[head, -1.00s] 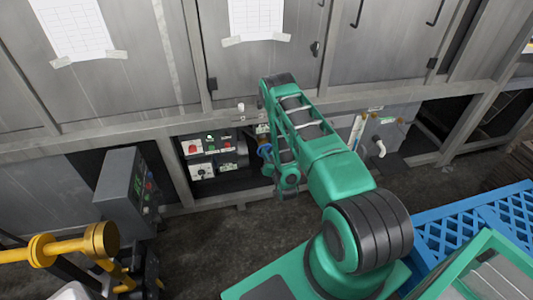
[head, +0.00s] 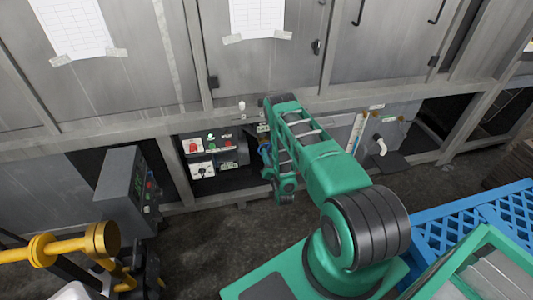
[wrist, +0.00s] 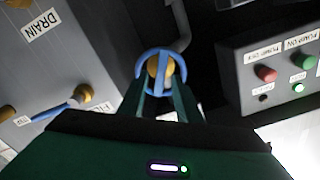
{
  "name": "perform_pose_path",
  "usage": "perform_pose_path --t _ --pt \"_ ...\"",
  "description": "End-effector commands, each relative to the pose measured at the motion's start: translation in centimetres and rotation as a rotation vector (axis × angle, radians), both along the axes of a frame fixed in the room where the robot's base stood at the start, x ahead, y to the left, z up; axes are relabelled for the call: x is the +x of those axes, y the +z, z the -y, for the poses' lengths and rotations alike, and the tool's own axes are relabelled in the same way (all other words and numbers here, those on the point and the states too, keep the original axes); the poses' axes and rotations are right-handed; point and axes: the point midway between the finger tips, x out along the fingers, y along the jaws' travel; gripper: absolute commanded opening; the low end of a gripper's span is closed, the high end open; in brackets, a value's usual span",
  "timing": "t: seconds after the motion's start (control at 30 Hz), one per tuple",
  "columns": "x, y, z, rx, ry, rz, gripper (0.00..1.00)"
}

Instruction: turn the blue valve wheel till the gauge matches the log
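The blue valve wheel (wrist: 138,66), a ring with a crossbar over a brass hub, is near the middle of the wrist view. A sliver of it shows left of my arm in the head view (head: 264,149). My gripper (wrist: 162,103) points at the wheel, its two green fingers apart at the ring's lower part. I cannot tell whether they touch it. In the head view my arm hides the fingers. A white panel with a dark round dial (head: 203,170), perhaps the gauge, sits left of the wheel. Taped paper sheets (head: 257,17) (head: 72,27) hang above; their writing is unreadable.
A pump button box (wrist: 270,70) is right of the wheel in the wrist view. A box labelled DRAIN (wrist: 40,25) with a blue-handled lever (wrist: 56,111) is left. A grey console (head: 118,190), yellow pipework (head: 70,246) and a blue crate (head: 470,220) flank my arm.

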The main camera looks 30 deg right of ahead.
Motion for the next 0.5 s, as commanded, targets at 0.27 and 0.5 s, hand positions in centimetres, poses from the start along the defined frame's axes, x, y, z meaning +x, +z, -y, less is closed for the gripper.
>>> perform_pose_path --t 0.27,0.5 --pt "2.4 0.0 0.8 -0.001 0.000 0.000 0.31" --pt "2.7 0.0 0.9 -0.001 0.001 -0.001 0.31"
